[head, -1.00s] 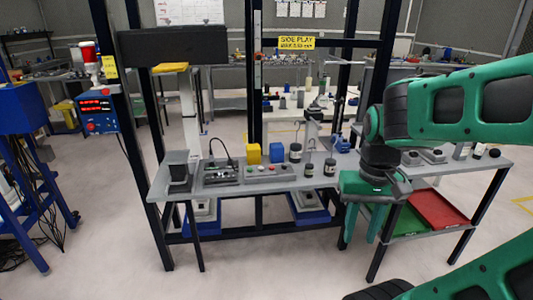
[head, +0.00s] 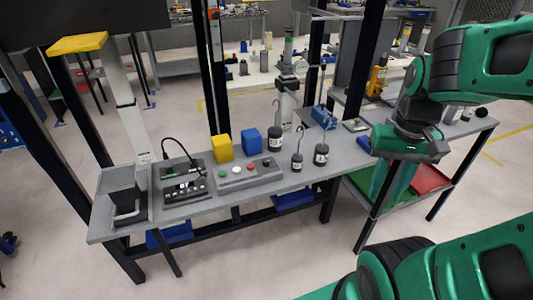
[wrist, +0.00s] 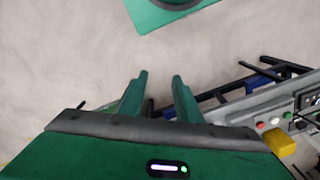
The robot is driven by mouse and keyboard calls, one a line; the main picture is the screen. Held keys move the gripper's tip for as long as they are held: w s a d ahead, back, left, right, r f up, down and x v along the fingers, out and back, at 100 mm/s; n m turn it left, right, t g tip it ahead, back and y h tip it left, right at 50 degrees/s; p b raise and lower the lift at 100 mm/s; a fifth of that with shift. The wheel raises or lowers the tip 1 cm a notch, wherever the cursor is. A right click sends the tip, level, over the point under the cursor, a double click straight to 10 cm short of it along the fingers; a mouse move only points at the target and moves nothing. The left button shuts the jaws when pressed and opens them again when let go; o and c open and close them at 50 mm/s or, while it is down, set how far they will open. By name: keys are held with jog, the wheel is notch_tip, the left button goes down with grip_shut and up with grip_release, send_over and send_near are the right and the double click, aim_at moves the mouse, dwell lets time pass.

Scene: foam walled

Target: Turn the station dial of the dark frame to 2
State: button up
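The dark frame (head: 216,75) shows as black uprights behind and around a grey bench. No station dial can be made out for certain. A dark control box (head: 183,180) with a small screen, a cable and several small controls stands on the bench's left half. Beside it is a grey button box (head: 250,174) with coloured buttons. My gripper (head: 384,182) hangs over the bench's right end, pointing down, apart from both boxes. In the wrist view my gripper (wrist: 160,76) has its two fingers apart, with only floor between them.
The bench (head: 215,200) also holds a dark bin (head: 122,190), yellow (head: 223,148) and blue (head: 251,140) blocks and several hooked black weights (head: 321,154). A red tray (head: 430,178) lies on a lower shelf at right. Open floor lies in front.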

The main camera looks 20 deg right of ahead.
jog(key=shift+o, duration=1)
jog(key=shift+s+r, duration=0.15)
jog(key=m, duration=0.1)
send_over(266, 160)
notch_tip(266, 160, down, 10)
jog(key=shift+f, duration=0.1)
